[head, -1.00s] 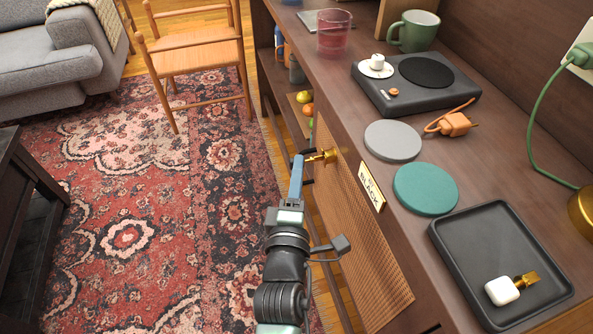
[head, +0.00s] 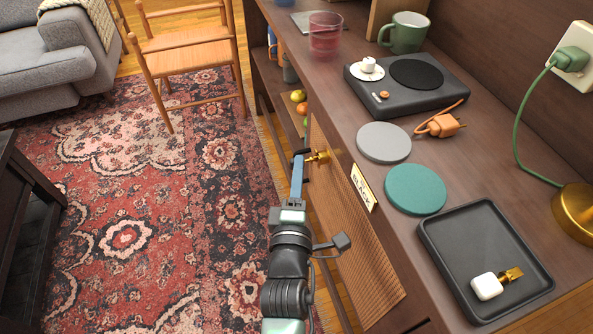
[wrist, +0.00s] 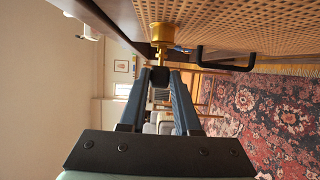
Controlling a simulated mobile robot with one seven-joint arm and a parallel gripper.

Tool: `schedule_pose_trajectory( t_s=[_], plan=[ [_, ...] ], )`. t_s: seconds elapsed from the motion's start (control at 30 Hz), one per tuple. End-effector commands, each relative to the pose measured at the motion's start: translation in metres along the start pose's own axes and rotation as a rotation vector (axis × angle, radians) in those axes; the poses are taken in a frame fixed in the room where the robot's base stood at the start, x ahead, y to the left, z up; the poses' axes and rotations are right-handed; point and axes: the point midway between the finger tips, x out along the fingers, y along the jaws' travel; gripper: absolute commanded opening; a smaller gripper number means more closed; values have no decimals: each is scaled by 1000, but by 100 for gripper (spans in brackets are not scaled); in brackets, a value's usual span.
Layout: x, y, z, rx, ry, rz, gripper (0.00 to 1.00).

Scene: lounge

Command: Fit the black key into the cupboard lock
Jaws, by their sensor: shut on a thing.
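My gripper (head: 301,164) is shut on the black key (wrist: 160,78), whose dark head sits between the fingertips. The key's gold shaft (wrist: 160,57) points at the gold cupboard lock (wrist: 161,35) and lines up with it in the wrist view. Shaft and lock meet in the picture; I cannot tell how deep the tip is. The lock also shows in the head view (head: 321,156), on the woven cupboard door just right of my fingertips. A "BLACK" label (head: 364,187) is on the cupboard's front edge above the door.
A dark tray (head: 440,262) on the cupboard top holds a white key (head: 487,286). Grey (head: 384,142) and teal (head: 415,189) discs lie nearby. A black door handle (wrist: 226,66) sticks out beside the lock. The rug side is open.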

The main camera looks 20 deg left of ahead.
Motion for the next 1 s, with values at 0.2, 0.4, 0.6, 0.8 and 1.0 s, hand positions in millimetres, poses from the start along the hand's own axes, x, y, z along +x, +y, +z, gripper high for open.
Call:
schedule_pose_trajectory(
  t_s=[0.2,0.4,0.6,0.8,1.0],
  plan=[
    [1,2,2,1,1,1,0],
    [2,2,4,1,0,2,0],
    [2,1,6,1,-2,1,0],
    [2,2,9,2,-3,2,0],
    [2,1,9,2,-3,2,60]
  ],
)
